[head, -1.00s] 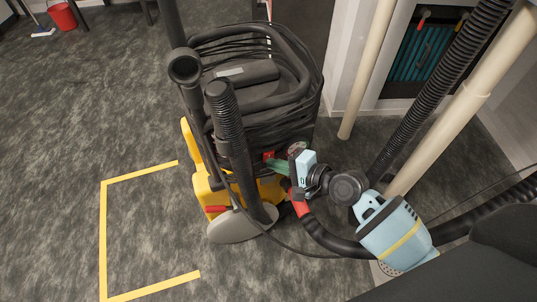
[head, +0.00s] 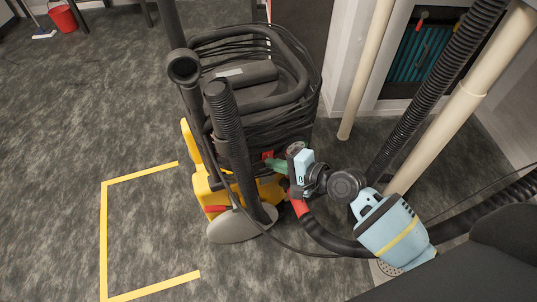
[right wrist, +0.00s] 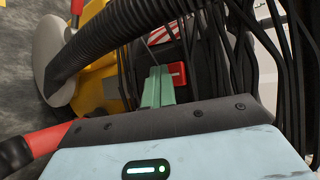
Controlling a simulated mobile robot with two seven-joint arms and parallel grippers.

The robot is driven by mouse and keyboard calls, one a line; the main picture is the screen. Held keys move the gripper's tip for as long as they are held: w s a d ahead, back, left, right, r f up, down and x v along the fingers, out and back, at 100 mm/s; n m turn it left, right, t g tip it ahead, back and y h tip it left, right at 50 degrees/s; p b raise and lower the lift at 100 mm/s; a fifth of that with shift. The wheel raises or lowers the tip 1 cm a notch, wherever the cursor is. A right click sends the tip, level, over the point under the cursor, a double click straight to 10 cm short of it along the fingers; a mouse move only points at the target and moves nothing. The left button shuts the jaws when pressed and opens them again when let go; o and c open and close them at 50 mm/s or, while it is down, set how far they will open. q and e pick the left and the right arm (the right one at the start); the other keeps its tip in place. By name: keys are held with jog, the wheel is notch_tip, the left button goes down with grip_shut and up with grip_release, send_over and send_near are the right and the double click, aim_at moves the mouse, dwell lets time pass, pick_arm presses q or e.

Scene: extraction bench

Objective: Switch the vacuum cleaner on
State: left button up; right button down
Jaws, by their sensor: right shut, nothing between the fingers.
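The vacuum cleaner (head: 216,128) stands upright on the floor, with a black body, coiled hoses and a yellow base. A small red switch (head: 267,154) sits low on its right side; in the right wrist view the red switch (right wrist: 178,72) shows just beyond and beside the fingertips. My right gripper (head: 268,162) has green fingers, shut and empty, pointing at the cleaner's side by the switch. In the right wrist view its fingers (right wrist: 160,72) partly cover the switch area. I cannot tell whether they touch it. My left gripper is not in view.
Black hoses and cables (right wrist: 115,42) hang close around the fingers. Beige pipes (head: 367,65) and a black ribbed duct (head: 425,95) stand to the right. A yellow floor outline (head: 104,240) lies left on open carpet. A red bucket (head: 62,17) is far left.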

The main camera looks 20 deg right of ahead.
jog(key=shift+w+d+r, duration=0.15)
jog(key=shift+w+r, duration=0.05)
jog(key=shift+w, duration=0.05)
dwell(0.7)
jog(key=shift+s+p, duration=0.1)
jog(key=shift+p, duration=0.2)
jog(key=shift+s+f+p, duration=0.2)
jog(key=shift+s, duration=0.65)
jog(key=shift+s+f+p, duration=0.2)
jog(key=shift+s, duration=0.7)
jog(key=shift+s+f+p, duration=0.2)
jog(key=shift+s, duration=0.65)
jog(key=shift+s, duration=0.1)
